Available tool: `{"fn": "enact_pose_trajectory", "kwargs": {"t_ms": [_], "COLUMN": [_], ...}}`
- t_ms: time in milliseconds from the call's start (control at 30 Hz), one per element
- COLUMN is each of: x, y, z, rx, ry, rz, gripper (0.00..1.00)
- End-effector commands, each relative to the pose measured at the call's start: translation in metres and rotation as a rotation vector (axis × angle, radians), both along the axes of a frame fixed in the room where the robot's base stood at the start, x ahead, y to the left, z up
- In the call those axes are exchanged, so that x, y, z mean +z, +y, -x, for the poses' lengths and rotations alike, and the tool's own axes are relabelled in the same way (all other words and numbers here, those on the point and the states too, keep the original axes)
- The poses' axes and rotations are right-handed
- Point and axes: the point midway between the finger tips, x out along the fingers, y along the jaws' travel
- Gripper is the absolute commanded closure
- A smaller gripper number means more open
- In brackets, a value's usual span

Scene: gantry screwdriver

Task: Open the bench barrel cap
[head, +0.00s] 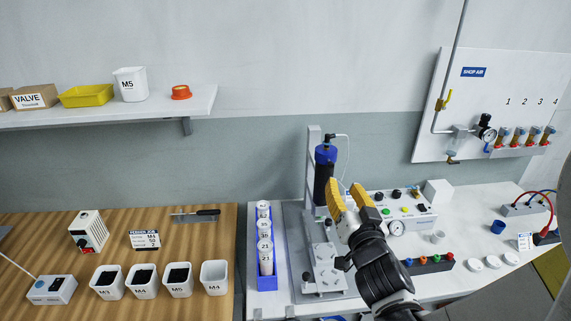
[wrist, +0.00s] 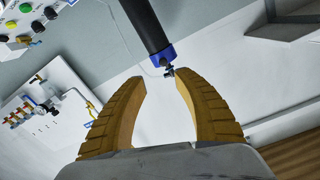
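A dark barrel (head: 320,184) with a blue cap (head: 325,153) stands upright on the metal bench stand, a thin hose running from its top. In the wrist view the barrel (wrist: 145,22) enters from the top, and its blue cap (wrist: 161,57) with a small fitting lies just beyond the fingertips, roughly in line with the gap. My gripper (head: 346,188), with yellow fingers, is open and empty, right of the barrel in the head view. It also shows open in the wrist view (wrist: 160,79). The fingers appear apart from the cap.
A control box (head: 408,212) with buttons and a gauge is behind my arm. A blue rack of white numbered containers (head: 267,283) stands left of the stand. A small blue cup (head: 497,227) is on the right bench. The shop air panel (head: 480,90) is on the wall.

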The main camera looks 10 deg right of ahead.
Motion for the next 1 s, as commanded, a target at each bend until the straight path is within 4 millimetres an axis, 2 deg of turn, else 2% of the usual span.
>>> {"fn": "enact_pose_trajectory", "kwargs": {"t_ms": [167,500,633,800,1000], "x": [-0.001,-0.002,-0.002,-0.001,0.0], "y": [0.004,0.004,0.003,0.003,0.003], "z": [-0.01,-0.075,-0.094,-0.107,-0.108], "rx": [0.016,0.014,0.014,0.013,0.013], "ry": [-0.02,-0.017,-0.017,-0.017,-0.017], "rz": [-0.008,-0.008,-0.008,-0.007,-0.008], "gripper": [0.63,0.63,0.63,0.63,0.63]}}
